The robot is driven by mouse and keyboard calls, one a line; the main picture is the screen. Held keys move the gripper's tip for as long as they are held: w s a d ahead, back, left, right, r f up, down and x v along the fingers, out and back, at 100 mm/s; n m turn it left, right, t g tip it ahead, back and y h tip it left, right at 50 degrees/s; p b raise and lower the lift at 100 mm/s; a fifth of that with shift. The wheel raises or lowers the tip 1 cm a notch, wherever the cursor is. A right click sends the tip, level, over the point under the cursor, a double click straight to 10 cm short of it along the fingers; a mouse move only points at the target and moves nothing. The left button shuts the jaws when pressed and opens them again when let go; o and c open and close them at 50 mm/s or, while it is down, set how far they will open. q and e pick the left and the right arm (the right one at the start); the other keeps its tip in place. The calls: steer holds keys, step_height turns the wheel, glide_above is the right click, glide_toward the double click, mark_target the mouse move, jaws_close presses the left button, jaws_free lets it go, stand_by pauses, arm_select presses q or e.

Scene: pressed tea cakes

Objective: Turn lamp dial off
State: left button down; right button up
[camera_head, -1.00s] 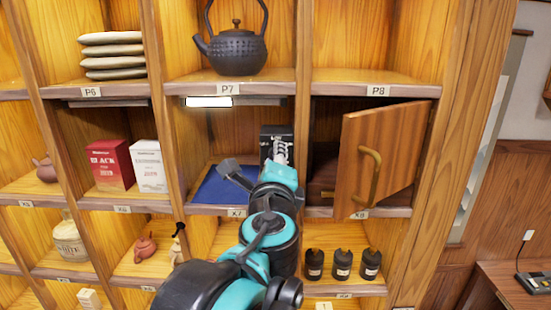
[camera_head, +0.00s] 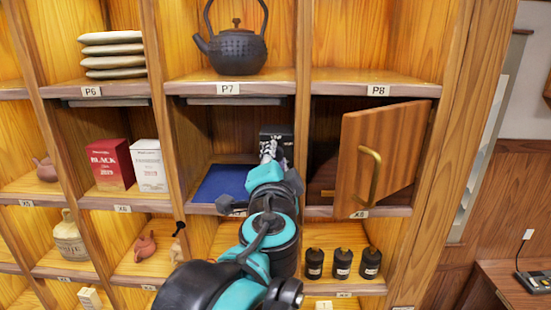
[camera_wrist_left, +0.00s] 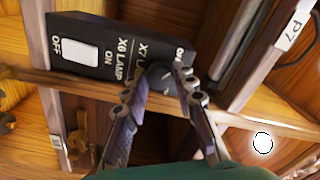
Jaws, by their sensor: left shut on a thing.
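A black lamp control box (camera_head: 277,132) stands at the back of the X7 cubby. In the left wrist view the box (camera_wrist_left: 105,45) carries labels for the X6 and X7 lamps with ON and OFF marks, and a white switch (camera_wrist_left: 70,40). My left gripper (camera_head: 268,150) reaches into the cubby. In the wrist view its fingers (camera_wrist_left: 162,78) are closed around a dark round dial (camera_wrist_left: 159,73) by the X7 label, which they partly hide. The lamp bar (camera_head: 234,101) under shelf P7 is dark. My right gripper is not in view.
A blue mat (camera_head: 222,184) lies on the X7 shelf. At the right, a wooden door (camera_head: 378,155) with a brass handle stands open near my arm. A black teapot (camera_head: 237,50) is on the shelf above, and black jars (camera_head: 342,265) are below.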

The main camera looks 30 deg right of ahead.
arm_select(q)
steer(key=shift+n, duration=0.6)
steer(key=c, duration=1.2)
jaws_free()
steer(key=v, duration=1.2)
steer(key=shift+f, duration=0.1)
steer(key=shift+w, duration=0.1)
